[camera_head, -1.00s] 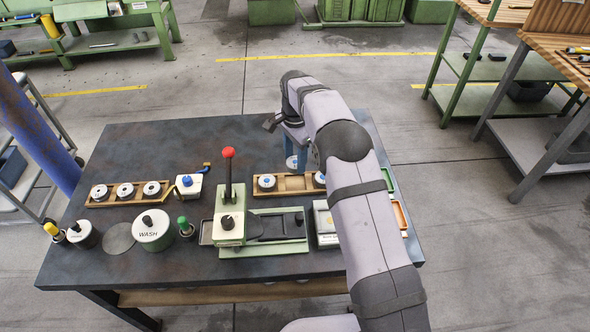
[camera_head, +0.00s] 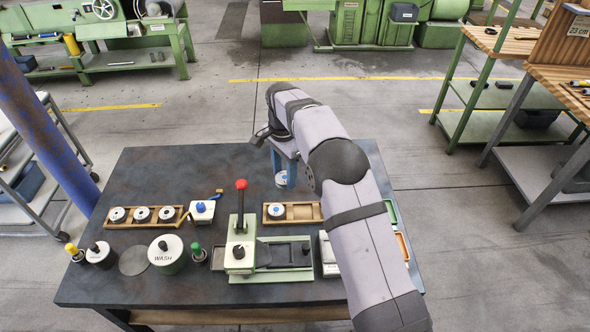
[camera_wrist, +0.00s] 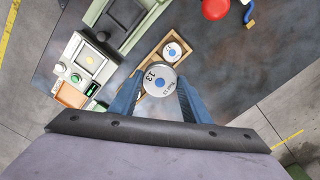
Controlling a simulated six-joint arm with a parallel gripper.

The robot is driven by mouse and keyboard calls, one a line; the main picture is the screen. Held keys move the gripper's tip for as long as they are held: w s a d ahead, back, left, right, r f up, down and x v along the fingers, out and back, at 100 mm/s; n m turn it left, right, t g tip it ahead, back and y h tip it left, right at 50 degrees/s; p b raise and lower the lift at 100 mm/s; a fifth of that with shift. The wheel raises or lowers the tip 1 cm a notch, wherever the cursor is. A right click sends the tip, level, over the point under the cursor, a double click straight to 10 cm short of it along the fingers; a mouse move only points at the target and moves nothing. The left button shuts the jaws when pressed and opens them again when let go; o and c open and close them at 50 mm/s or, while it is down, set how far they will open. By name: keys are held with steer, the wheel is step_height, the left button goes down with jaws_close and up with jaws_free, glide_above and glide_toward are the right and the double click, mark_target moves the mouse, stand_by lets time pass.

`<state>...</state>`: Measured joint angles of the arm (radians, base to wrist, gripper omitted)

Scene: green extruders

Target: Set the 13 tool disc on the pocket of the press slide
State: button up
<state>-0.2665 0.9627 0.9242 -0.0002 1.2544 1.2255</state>
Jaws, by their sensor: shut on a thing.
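My gripper (camera_head: 284,172) is shut on the 13 tool disc (camera_wrist: 158,80), a silver disc with a blue centre and "13" on its face. The blue fingers grip it from both sides in the wrist view. In the head view the disc (camera_head: 281,180) hangs in the air just behind the wooden rack. The green press (camera_head: 238,250) with a red-knobbed lever stands at the front middle of the table. Its dark slide (camera_head: 285,254) extends to the right. The wrist view shows part of it at upper left (camera_wrist: 122,15). I cannot clearly make out the pocket.
The wooden rack (camera_head: 300,212) holds a disc (camera_head: 276,210) in its left slot; my arm hides its right end. Another rack with several discs (camera_head: 143,215), a WASH pot (camera_head: 167,254) and a blue-knobbed white box (camera_head: 202,211) are left. A white device (camera_wrist: 85,60) stands right of the press.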

steer(key=s+a+r+n+p, duration=0.1)
steer(key=s+a+p, duration=0.2)
steer(key=s+p, duration=0.65)
steer(key=s+d+f+b, duration=0.1)
steer(key=s+d+f, duration=0.1)
steer(key=s+f, duration=0.6)
steer(key=shift+w+a+f+m, duration=0.2)
steer(key=shift+w+m, duration=0.15)
steer(key=shift+w, duration=0.2)
steer(key=shift+w+a+f+m, duration=0.1)
steer(key=shift+w+a+m, duration=0.15)
steer(key=shift+w+m, duration=0.2)
steer(key=shift+w+a+f+m, duration=0.2)
steer(key=shift+w+m, duration=0.1)
steer(key=shift+w, duration=0.3)
steer(key=shift+f+b, duration=2.95)
steer(key=shift+f, duration=0.8)
steer(key=o, duration=1.5)
steer(key=shift+c, duration=0.2)
